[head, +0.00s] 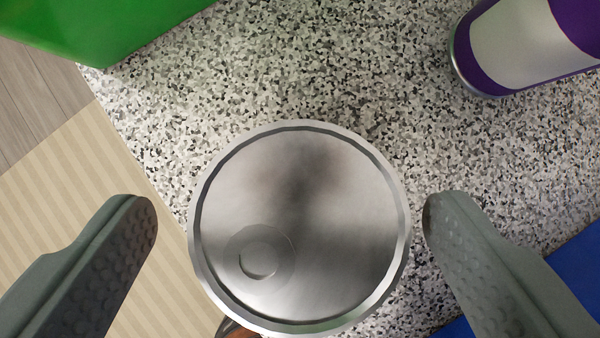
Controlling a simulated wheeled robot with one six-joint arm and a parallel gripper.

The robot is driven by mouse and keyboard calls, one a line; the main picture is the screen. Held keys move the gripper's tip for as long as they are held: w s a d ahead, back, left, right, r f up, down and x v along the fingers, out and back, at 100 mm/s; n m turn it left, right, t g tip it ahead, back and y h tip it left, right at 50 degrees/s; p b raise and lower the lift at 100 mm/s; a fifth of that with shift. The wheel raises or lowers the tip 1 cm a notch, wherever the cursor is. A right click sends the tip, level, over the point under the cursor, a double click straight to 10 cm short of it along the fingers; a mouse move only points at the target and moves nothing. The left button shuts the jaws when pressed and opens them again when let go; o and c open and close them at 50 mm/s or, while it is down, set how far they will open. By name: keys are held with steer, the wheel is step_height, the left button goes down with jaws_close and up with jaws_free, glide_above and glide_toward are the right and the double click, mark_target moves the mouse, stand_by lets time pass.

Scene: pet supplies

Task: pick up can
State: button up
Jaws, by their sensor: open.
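A can (310,215) shows from above, with a round silver metal lid, a raised rim and a small round tab mark at its lower left. It stands on a speckled grey-and-white counter. My gripper (290,215) is open, with one grey finger on each side of the can. There is a gap between each fingertip and the rim, and the right gap looks smaller. The can's side is mostly hidden under its lid; a small brown-orange patch shows at the lower edge.
A purple-and-white can (525,45) stands at the upper right. A green box-like object (90,30) is at the upper left. A blue object (580,265) lies at the lower right. The counter edge runs along the left, with a striped beige surface (80,190) beyond it. The counter (310,60) above the can is clear.

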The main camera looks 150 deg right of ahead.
steer(key=x, duration=0.4)
steer(key=shift+d+f, duration=0.2)
steer(key=c, duration=1)
steer(key=shift+r, duration=0.1)
steer(key=shift+c, duration=0.2)
